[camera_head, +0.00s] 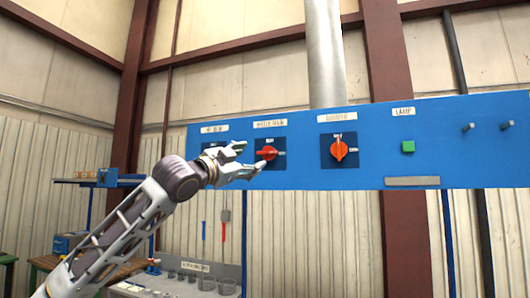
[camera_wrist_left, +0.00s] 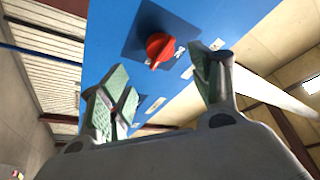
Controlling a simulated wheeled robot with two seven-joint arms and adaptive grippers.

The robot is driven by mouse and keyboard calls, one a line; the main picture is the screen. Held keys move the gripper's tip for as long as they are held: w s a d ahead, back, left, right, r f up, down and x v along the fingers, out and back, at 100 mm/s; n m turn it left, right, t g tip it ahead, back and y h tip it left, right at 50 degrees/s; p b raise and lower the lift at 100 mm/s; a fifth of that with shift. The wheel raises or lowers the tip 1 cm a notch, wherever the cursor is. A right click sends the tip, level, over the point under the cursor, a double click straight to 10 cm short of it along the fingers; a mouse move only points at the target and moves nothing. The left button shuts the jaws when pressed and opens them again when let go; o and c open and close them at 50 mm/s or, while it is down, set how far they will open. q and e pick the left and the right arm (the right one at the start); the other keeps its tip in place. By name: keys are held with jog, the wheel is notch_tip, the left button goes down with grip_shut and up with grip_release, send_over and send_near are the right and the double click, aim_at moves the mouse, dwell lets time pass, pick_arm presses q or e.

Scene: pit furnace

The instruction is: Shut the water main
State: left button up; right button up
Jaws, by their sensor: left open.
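The water main switch (camera_head: 267,153) is a red rotary knob on a dark square plate on the blue panel, under a label that appears to read water main. Its handle lies about level in the head view. My left gripper (camera_head: 252,155) is open and empty just left of the knob, one fingertip overlapping its lower left edge in the picture. In the left wrist view a red knob (camera_wrist_left: 160,48), apparently the same one, shows beyond and between the spread fingers of my left gripper (camera_wrist_left: 168,80). I cannot tell whether they touch. My right gripper is not in view.
The blue panel (camera_head: 300,178) also has a red knob (camera_head: 339,150) under another label and a green lamp button (camera_head: 408,147). A further switch plate at the left is mostly hidden behind my gripper. A grey pipe (camera_head: 324,55) rises behind the panel. A bench with containers (camera_head: 190,280) stands below.

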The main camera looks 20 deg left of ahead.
aim_at(265, 154)
pick_arm(q)
jog(key=p+x, duration=0.2)
jog(key=x, duration=0.5)
jog(key=shift+r+p, duration=0.15)
jog(key=shift+p, duration=0.15)
jog(key=shift+p+x, duration=0.3)
jog(key=shift+x, duration=0.75)
jog(key=shift+c, duration=0.2)
